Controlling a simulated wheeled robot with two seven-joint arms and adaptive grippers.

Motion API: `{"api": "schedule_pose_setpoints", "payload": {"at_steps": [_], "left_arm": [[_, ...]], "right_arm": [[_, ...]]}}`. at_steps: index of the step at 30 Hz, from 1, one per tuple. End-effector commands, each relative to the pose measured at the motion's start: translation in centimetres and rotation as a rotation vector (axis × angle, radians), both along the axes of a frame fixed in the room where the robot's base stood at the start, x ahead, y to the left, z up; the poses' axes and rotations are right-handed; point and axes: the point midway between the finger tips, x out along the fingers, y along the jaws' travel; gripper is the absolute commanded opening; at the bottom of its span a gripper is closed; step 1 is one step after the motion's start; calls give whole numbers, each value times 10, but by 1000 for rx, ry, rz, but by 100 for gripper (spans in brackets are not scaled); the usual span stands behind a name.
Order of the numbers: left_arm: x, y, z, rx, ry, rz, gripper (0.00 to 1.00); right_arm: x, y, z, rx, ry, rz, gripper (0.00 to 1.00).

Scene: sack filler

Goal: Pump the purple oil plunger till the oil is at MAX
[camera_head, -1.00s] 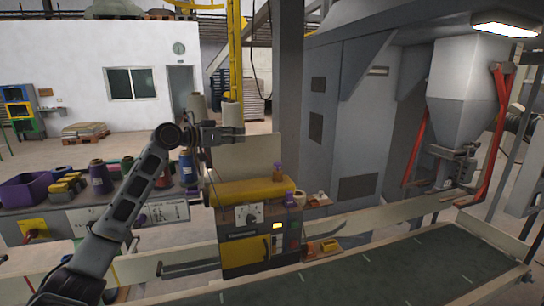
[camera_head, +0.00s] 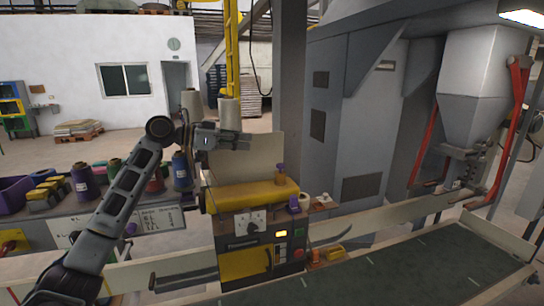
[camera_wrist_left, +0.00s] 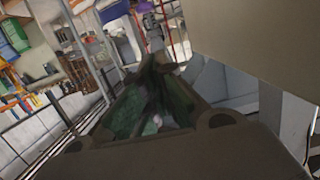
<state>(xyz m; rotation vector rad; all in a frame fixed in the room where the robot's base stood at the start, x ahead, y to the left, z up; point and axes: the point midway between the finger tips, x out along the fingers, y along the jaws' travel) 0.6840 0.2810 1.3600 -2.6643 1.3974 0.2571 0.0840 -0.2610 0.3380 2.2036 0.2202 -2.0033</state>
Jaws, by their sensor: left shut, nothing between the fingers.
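The sewing machine unit (camera_head: 230,225) with a yellow top (camera_head: 250,193) stands at the centre of the head view. A small purple knob (camera_head: 293,204) sits at its right front corner. I cannot tell which is the oil plunger, and no oil level or MAX mark is readable. My left gripper (camera_head: 247,140) is shut and empty, pointing right in front of the upright beige panel (camera_head: 252,160), above and left of both purple pieces. My right gripper is out of view.
A bench with coloured thread cones (camera_head: 181,172) stands at left. A dark green conveyor belt (camera_head: 400,272) runs in front, with pale rails (camera_head: 385,232) behind it. A grey pillar (camera_head: 289,90) rises behind the machine. A grey hopper (camera_head: 475,80) hangs at right.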

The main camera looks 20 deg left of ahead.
Motion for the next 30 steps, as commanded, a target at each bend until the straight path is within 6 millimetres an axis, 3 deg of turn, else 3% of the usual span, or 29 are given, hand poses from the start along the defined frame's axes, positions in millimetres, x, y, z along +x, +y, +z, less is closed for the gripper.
{"api": "schedule_pose_setpoints", "payload": {"at_steps": [17,30], "left_arm": [[0,-5,0,2,-3,-13,0],[24,-41,-8,2,-1,-13,0]], "right_arm": [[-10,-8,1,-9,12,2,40],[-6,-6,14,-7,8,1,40]]}}
